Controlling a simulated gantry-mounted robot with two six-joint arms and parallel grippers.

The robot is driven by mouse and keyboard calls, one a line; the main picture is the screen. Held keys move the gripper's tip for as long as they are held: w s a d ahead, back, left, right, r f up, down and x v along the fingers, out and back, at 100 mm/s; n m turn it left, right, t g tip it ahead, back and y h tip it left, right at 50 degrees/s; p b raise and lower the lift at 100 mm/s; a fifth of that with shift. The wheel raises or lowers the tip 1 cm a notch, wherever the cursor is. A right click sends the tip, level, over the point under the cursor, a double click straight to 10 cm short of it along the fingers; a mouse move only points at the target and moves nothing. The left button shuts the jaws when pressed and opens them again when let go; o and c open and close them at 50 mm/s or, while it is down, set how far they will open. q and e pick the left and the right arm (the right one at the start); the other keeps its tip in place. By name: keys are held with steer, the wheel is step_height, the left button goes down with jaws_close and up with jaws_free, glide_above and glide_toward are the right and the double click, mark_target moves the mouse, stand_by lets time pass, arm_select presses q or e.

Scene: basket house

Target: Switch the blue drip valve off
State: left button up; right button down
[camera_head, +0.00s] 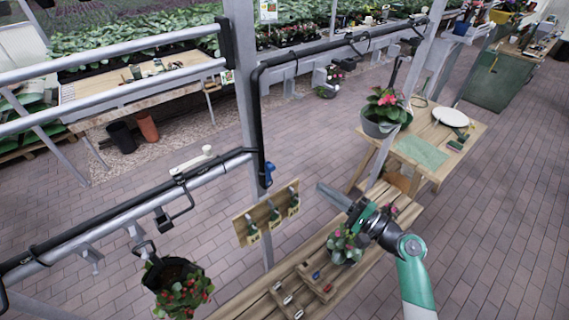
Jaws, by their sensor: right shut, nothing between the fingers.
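The blue drip valve (269,170) sits on the black drip pipe (259,110), beside the grey upright post left of the picture's middle. It is small here, and I cannot tell its handle's exact angle. My right gripper (322,189) comes in from the lower right, with its fingers pointing left towards the valve. It is shut and empty, and appears to the right of and a little below the valve. A gap shows between them in the picture. My left gripper is not in view.
A board with hanging tools (244,229) is below the valve. A wooden bench (245,296) carries small items and a potted plant (343,247) behind my right gripper. A hanging basket (167,272) is at lower left, another (378,127) at upper right, near a wooden table (465,158).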

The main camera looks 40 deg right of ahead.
steer(key=shift+w, duration=0.1)
steer(key=w+a+r+p, duration=0.2)
steer(key=w+a+p, duration=0.1)
steer(key=w, duration=0.7)
steer(key=shift+w+a+r, duration=0.15)
steer(key=shift+a+r, duration=0.25)
steer(key=shift+a, duration=0.35)
steer(key=shift+a, duration=0.1)
